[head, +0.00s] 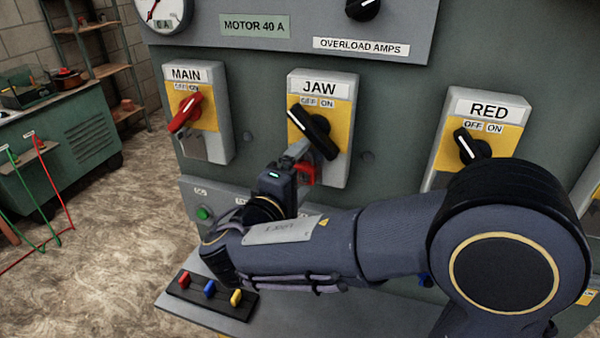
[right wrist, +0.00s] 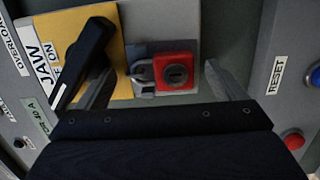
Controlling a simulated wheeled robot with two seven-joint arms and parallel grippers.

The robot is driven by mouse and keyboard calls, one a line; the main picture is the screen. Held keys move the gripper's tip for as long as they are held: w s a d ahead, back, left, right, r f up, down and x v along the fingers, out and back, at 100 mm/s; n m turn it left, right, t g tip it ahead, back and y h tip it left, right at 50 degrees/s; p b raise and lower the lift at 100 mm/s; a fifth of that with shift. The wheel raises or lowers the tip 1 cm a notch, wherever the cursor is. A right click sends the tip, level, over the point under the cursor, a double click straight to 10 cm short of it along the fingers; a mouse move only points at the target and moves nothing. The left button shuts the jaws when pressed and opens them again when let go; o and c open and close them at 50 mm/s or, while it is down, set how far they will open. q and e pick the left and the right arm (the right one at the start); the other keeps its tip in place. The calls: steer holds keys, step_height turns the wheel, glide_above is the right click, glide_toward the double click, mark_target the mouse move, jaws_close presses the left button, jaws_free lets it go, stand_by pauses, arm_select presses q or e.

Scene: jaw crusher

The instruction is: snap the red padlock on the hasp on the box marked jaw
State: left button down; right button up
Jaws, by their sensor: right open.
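The box marked JAW (head: 344,88) is in the middle of the head view, with a black rotary handle (head: 313,131) on a yellow plate. The red padlock (head: 306,174) is at the lower part of this box, partly hidden by my right gripper (head: 300,158). In the right wrist view the red padlock (right wrist: 177,72) has its grey shackle (right wrist: 142,72) at the hasp plate (right wrist: 160,47). Whether the shackle is fully closed I cannot tell. My right gripper (right wrist: 160,82) is open, one finger on each side of the padlock, with visible gaps. My left gripper is not in view.
The MAIN box (head: 186,75) with a red handle is at left, the RED box (head: 488,107) at right. Below, a shelf carries a black rack (head: 212,296) with red, blue and yellow pieces. A green bench (head: 75,140) stands far left.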

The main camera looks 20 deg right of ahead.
steer(key=s+d+b+v, duration=0.1)
steer(key=v, duration=0.8)
stand_by(0.8)
steer(key=shift+w, duration=0.15)
steer(key=s+d+f+m+g+y, duration=0.25)
steer(key=s+d+f+g, duration=0.2)
steer(key=d+f, duration=0.3)
steer(key=s+d+f+m+g+y, duration=0.1)
steer(key=s+d+f+g+y, duration=0.25)
steer(key=d+f+g, duration=0.4)
steer(key=s+a+f+m+t+y, duration=0.1)
steer(key=s+a+m+t+y, duration=0.2)
steer(key=s+m+y, duration=0.4)
steer(key=s+t+y, duration=0.1)
steer(key=y, duration=0.1)
steer(key=shift+s+a+f+m+y, duration=0.2)
steer(key=shift+s+a+m+y, duration=0.1)
steer(key=shift+a+m+y, duration=0.1)
